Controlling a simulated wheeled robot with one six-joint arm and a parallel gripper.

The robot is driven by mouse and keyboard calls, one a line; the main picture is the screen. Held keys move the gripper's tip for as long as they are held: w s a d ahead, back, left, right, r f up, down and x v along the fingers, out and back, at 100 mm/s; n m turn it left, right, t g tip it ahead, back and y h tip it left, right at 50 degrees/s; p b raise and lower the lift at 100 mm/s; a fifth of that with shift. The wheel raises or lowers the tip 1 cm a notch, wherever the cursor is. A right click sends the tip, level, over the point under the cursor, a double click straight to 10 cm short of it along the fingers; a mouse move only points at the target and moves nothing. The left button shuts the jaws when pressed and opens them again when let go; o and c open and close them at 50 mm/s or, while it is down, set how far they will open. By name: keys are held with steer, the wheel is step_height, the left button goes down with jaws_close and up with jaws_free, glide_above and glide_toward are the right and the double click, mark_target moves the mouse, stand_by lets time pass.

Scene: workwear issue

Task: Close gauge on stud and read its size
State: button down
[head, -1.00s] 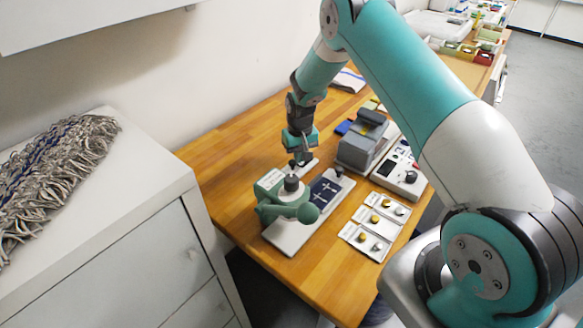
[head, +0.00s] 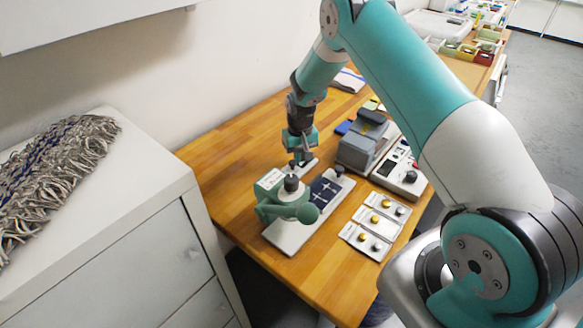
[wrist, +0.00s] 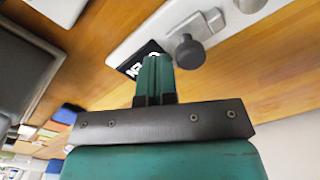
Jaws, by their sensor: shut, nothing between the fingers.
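My gripper (head: 301,163) points down just behind the green press-like fixture (head: 288,208), over the far end of its white base. In the wrist view its green fingers (wrist: 155,75) are together, with nothing visible between them. A dark round knob (wrist: 187,50) on a white plate (wrist: 130,42) shows just beyond the fingertips, apart from them. A black patch with white marks (wrist: 133,65) is partly hidden behind the fingers; its marks cannot be read. I cannot pick out the gauge or the stud with certainty.
A dark blue pad with white crosses (head: 325,191) lies beside the fixture. Small white trays with yellow and grey round pieces (head: 362,237), a grey machine (head: 358,152) and a white control box with a knob (head: 396,180) stand to the right. Bare wood (head: 225,165) lies left.

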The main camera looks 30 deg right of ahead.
mark_target(293, 161)
steer(key=shift+s+a, duration=0.3)
steer(key=shift+a, duration=0.45)
steer(key=shift+s+a, duration=0.3)
steer(key=shift+a, duration=0.4)
stand_by(1.2)
steer(key=shift+w+d, duration=0.1)
steer(key=shift+d, duration=0.1)
steer(key=shift+w+d, duration=0.15)
steer(key=shift+d, duration=0.25)
step_height(293, 161, up, 8)
steer(key=p, duration=0.4)
stand_by(0.4)
stand_by(0.3)
